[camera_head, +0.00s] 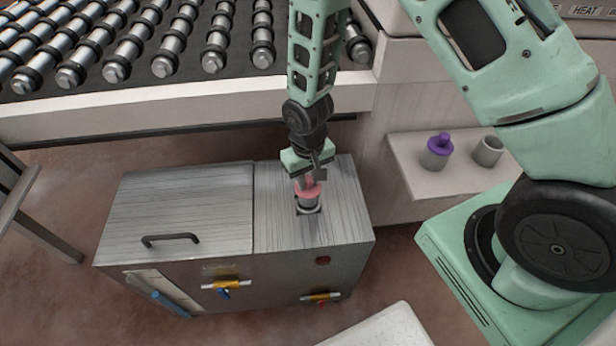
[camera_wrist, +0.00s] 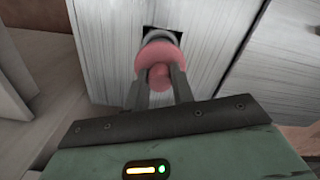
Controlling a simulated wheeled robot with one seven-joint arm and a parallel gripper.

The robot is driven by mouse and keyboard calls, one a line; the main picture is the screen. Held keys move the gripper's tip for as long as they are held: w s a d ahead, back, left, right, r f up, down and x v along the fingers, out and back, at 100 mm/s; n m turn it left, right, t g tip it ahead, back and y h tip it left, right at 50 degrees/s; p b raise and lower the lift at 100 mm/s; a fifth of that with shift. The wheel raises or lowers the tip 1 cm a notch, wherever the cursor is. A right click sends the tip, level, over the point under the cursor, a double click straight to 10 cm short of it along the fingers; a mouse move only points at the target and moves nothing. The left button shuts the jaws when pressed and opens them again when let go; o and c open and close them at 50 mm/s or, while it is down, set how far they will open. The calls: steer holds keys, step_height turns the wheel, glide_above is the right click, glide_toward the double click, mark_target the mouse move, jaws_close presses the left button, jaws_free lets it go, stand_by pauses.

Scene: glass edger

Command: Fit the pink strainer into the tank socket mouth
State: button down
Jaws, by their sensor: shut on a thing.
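The pink strainer (camera_head: 308,190) is held upright by my gripper (camera_head: 308,178), which is shut on its knob. In the wrist view the strainer (camera_wrist: 160,58) sits between the two fingers (camera_wrist: 160,88) of my gripper. The tank socket (camera_head: 307,207) is a grey ring in a dark square opening on the tank top, directly under the strainer; part of its rim (camera_wrist: 158,35) shows beyond the strainer in the wrist view. The strainer's flange covers most of the mouth. I cannot tell whether the flange touches the rim.
The grey metal tank (camera_head: 180,210) has a black handle (camera_head: 170,239) on its left lid and yellow valves on its front. A shelf (camera_head: 455,178) at the right holds a purple-topped cup (camera_head: 438,150) and an empty grey cup (camera_head: 487,150). A roller conveyor (camera_head: 170,45) runs behind.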

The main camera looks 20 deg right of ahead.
mark_target(308, 194)
steer(key=shift+f+b, duration=2.15)
steer(key=shift+f, duration=1.15)
steer(key=c, duration=1.1)
jaws_free()
steer(key=shift+r, duration=0.15)
step_height(308, 194, up, 17)
steer(key=shift+r+p, duration=0.1)
steer(key=shift+p, duration=0.45)
